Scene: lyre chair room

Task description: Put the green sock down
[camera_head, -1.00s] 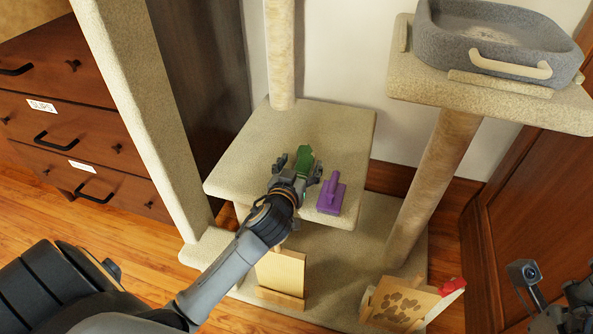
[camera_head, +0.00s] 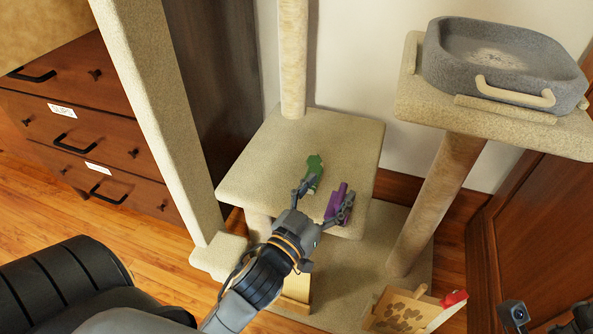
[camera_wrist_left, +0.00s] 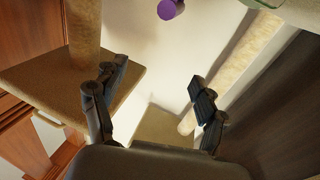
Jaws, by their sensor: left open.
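The green sock (camera_head: 313,173) lies on the beige carpeted cat-tree platform (camera_head: 262,160), left of a purple item (camera_head: 337,200). My left gripper (camera_head: 322,198) is open and empty in the head view, just in front of the green sock. One finger is near the sock's lower end and the other overlaps the purple item. In the left wrist view the two open fingers (camera_wrist_left: 155,98) have nothing between them. A green edge (camera_wrist_left: 300,12), perhaps the sock, shows at the top right there. My right gripper (camera_head: 568,325) shows only partly at the lower right edge.
A higher platform at the right holds a grey basin (camera_head: 505,60). A beige post (camera_head: 293,60) rises behind the sock, and a slanted post (camera_head: 150,110) stands at left. A paw-print box (camera_head: 405,310) sits low at right. Brown drawers (camera_head: 75,125) are at left.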

